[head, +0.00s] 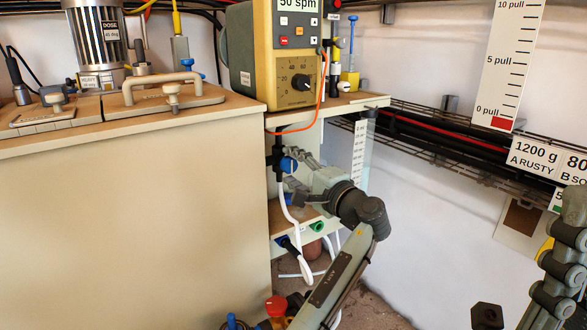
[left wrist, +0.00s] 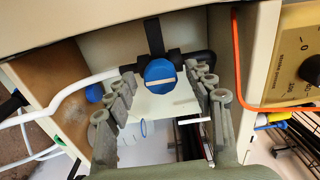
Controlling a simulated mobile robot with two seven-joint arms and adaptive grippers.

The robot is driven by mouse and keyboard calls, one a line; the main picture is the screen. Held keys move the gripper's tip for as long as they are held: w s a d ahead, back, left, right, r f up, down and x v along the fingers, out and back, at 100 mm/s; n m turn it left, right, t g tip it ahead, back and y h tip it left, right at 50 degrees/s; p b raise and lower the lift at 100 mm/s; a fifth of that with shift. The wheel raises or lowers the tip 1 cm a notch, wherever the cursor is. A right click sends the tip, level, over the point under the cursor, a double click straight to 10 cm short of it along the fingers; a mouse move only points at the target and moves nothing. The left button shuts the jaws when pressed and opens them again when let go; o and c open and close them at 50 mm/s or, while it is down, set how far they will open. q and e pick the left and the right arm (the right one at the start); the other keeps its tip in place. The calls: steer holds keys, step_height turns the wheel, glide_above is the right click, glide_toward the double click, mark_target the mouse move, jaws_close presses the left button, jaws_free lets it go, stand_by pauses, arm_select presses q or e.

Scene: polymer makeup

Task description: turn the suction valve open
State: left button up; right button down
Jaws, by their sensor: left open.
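A blue round valve knob (head: 288,165) sits on a dark fitting in the upper opening of the cabinet's right side. In the left wrist view the knob (left wrist: 160,72) faces me, with a pale bar across it. My left gripper (head: 299,174) reaches into this opening from the right. Its open fingers, also in the left wrist view (left wrist: 161,85), stand on either side of the knob with visible gaps. No finger clearly touches it. My right gripper (head: 565,250) shows only partly at the right edge; its opening is unclear.
A dosing pump (head: 285,52) stands on the shelf above, with an orange cable (head: 322,90) hanging beside the opening. A white hose (head: 291,212) runs down near my left gripper.

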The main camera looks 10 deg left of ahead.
arm_select(q)
steer(key=v, duration=1.2)
steer(key=shift+d, duration=0.1)
